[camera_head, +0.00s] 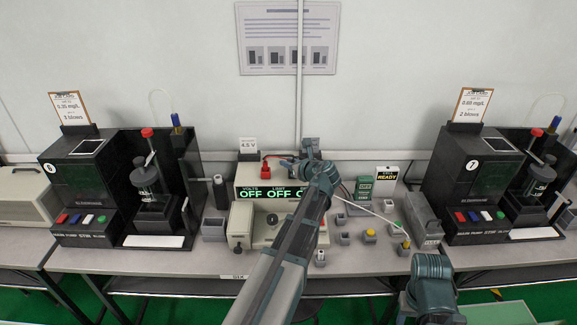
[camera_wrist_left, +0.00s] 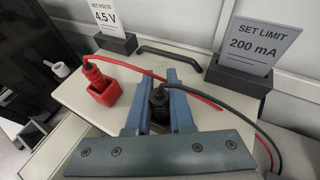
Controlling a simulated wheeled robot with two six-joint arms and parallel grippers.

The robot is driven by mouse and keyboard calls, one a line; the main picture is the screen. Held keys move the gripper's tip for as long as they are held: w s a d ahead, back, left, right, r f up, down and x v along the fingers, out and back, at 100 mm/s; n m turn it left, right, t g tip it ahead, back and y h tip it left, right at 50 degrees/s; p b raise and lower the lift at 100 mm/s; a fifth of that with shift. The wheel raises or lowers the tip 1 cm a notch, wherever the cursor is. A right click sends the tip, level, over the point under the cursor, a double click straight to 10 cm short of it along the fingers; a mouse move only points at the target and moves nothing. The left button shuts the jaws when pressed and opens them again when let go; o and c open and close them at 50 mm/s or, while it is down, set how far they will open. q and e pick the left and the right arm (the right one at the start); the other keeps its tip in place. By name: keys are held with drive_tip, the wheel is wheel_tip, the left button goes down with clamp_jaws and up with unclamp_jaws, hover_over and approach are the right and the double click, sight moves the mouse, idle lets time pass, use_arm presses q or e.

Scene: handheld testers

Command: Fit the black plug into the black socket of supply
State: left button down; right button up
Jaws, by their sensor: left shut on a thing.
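The supply (camera_head: 246,176) is a cream box with a green display reading VOLTS OFF. My left gripper (camera_head: 309,150) is over the right part of its top. In the left wrist view the gripper (camera_wrist_left: 157,90) is shut on the black plug (camera_wrist_left: 159,97), which has a ribbed body and a black cable running right. The black socket is hidden behind the plug and fingers, so I cannot tell whether the plug is in it. A red plug (camera_wrist_left: 93,73) stands in the red socket (camera_wrist_left: 105,93) to the left.
Two sign holders, SET VOLTS 4.5 V (camera_wrist_left: 104,18) and SET LIMIT 200 mA (camera_wrist_left: 258,42), stand at the back of the supply top. A black handle (camera_wrist_left: 168,55) lies between them. Dark testers (camera_head: 90,185) (camera_head: 480,185) flank the bench. Several small grey blocks lie right of the supply.

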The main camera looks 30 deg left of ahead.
use_arm(q)
drive_tip(key=shift+f, duration=0.2)
drive_tip(key=c, duration=0.8)
unclamp_jaws()
drive_tip(key=shift+r, duration=0.15)
drive_tip(key=shift+d+r, duration=0.1)
drive_tip(key=shift+r, duration=0.15)
drive_tip(key=p+v, duration=0.4)
drive_tip(key=v, duration=0.7)
drive_tip(key=shift+s+d+p, duration=0.15)
drive_tip(key=shift+d+p, duration=0.15)
drive_tip(key=shift+d, duration=0.05)
